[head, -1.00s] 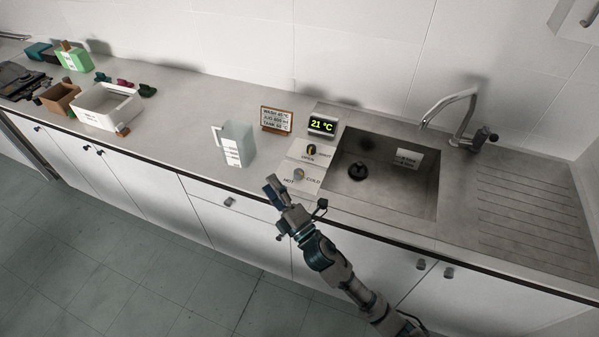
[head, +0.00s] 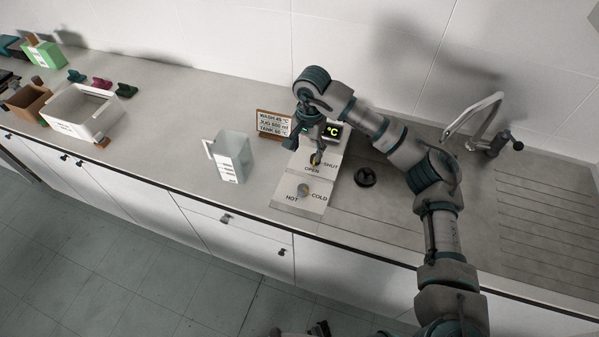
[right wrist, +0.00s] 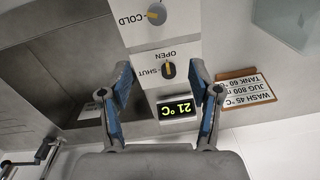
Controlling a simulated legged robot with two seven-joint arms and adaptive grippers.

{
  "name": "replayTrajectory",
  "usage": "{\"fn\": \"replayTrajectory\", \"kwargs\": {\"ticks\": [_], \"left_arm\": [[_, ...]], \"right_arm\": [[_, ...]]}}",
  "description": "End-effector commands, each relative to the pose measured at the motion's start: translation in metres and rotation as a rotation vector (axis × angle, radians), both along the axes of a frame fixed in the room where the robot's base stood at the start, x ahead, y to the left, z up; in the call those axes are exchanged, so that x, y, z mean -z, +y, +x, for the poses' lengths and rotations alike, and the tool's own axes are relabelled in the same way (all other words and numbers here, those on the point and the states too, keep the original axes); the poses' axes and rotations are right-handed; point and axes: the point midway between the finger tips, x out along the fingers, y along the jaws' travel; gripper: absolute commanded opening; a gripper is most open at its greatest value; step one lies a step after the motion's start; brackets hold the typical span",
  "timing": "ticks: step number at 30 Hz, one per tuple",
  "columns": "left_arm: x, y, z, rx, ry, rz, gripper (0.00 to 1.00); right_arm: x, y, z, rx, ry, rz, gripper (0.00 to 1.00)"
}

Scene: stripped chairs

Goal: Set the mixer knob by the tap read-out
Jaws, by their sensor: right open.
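The mixer knob (head: 303,190), between HOT and COLD labels, is on the front plate. The right wrist view shows this knob (right wrist: 156,14) with a yellow mark, apparently toward COLD. Behind it is the OPEN/SHUT tap knob (head: 315,159), also in the right wrist view (right wrist: 168,70). The read-out (right wrist: 176,107) shows 21 °C; in the head view the read-out (head: 332,132) is partly hidden by my gripper. My right gripper (head: 309,145) is open and empty, above the panel near the tap knob. Its fingers (right wrist: 160,66) frame that knob in the right wrist view. My left gripper is not identifiable.
A sign card (head: 272,124) with WASH, JUG and TANK lines stands behind the plates. A clear jug (head: 232,157) stands left of them. The tap (head: 478,122) and sink plug (head: 365,177) are right. A white bin (head: 85,113) is far left.

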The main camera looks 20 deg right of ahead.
Motion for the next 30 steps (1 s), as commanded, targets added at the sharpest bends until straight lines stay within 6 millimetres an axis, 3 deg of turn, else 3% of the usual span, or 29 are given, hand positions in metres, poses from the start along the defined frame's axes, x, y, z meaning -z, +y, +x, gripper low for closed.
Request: {"fn": "replayTrajectory", "kwargs": {"ticks": [5,15,21,30], "left_arm": [[0.0,0.001,-0.004,0.001,0.006,0.0,0.57],[0.001,0.003,-0.013,0.003,0.013,0.002,0.57],[0.001,0.005,-0.021,0.004,0.016,0.003,0.57],[0.001,0.005,-0.026,0.004,0.015,0.001,0.57]], "right_arm": [[0.028,0.002,0.0,-0.003,0.006,-0.002,0.63],[0.111,0.004,0.004,-0.001,0.01,0.003,0.63],[0.149,0.006,0.004,-0.002,0.006,0.003,0.63],[0.173,0.007,0.006,-0.001,0.005,0.003,0.63]]}}
